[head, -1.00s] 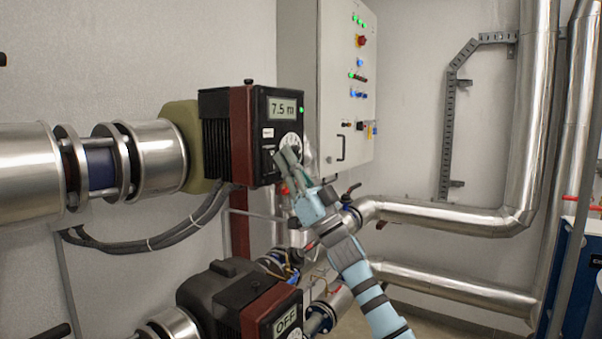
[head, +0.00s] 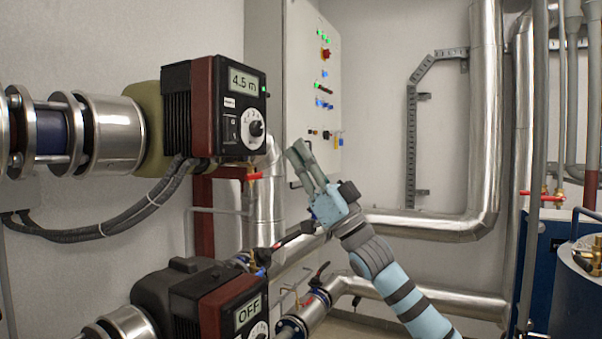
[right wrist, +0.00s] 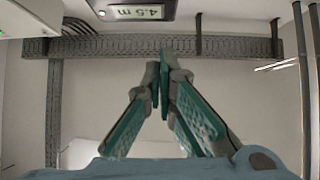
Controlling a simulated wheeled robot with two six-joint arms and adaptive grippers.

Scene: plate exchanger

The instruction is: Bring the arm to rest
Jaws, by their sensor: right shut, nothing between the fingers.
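My right gripper (head: 303,158) is shut and empty in the head view. It points up and to the left, right of the upper pump's control box (head: 238,105) and apart from its dial. The right wrist view shows the gripper's fingertips (right wrist: 160,75) together with nothing between them. The upper pump's display (head: 243,81) reads 4.5 m, and a green light shows beside it. The dial (head: 256,129) is in plain view. The display also shows at the top of the right wrist view (right wrist: 141,12). My left gripper is not in view.
The lower pump (head: 205,300) reads OFF. A grey control cabinet (head: 313,70) stands behind my gripper. Silver pipes (head: 430,222) run behind and below my arm. Blue equipment (head: 540,260) stands at the right.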

